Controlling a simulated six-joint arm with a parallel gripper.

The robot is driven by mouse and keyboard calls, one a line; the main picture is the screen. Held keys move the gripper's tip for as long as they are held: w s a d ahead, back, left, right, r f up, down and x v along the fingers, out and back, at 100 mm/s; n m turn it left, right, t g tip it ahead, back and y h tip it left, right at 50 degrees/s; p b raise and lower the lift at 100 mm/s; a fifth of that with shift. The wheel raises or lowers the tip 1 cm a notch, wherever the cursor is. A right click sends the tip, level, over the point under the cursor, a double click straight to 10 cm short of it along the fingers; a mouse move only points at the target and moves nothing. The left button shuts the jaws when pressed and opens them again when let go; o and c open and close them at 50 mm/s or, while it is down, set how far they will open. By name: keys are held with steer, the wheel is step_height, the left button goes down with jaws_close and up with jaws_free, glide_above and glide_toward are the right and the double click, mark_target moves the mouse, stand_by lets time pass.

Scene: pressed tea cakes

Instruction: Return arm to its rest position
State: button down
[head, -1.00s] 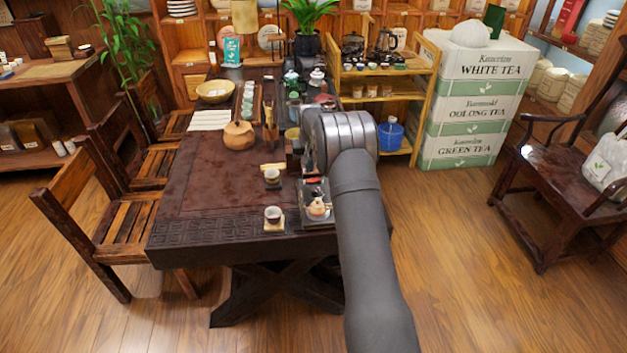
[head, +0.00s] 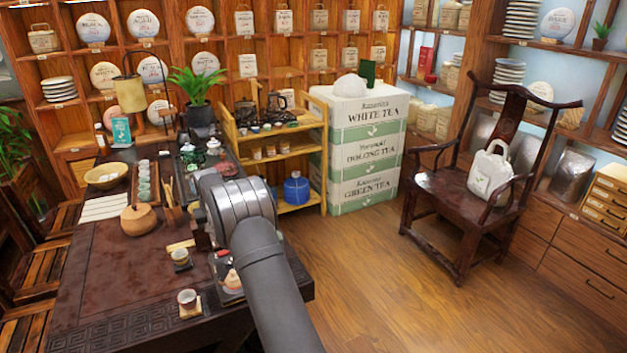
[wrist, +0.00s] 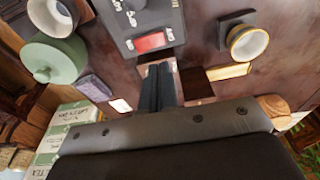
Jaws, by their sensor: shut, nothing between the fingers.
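My arm reaches over the right side of the dark tea table (head: 110,265) in the head view. Its wrist hides my gripper there. In the wrist view my gripper (wrist: 158,72) shows as two dark fingers held together, with nothing between them. The fingers point toward a dark grey tray (wrist: 125,22) that carries a red block (wrist: 150,41) and small pale pieces. A small cup (wrist: 249,42) stands on a dark coaster to the right of the fingers. I cannot tell how high the fingertips are above the table.
A green round vessel (wrist: 55,58) is at left in the wrist view. A bamboo shelf (head: 288,150), tea boxes (head: 365,155) and a chair (head: 470,200) stand beyond. The wood floor (head: 370,290) is clear.

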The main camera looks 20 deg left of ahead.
step_height(320, 180, down, 6)
steer(key=shift+r, duration=0.15)
stand_by(0.4)
steer(key=s+d+r+y, duration=0.1)
steer(key=d+r, duration=0.3)
steer(key=r, duration=0.5)
steer(key=s+d+r+y, duration=0.1)
steer(key=d+r, duration=0.3)
steer(key=r, duration=0.5)
steer(key=shift+s+r+t+y, duration=0.2)
steer(key=shift+t+y, duration=0.1)
stand_by(0.4)
steer(key=shift+a, duration=0.1)
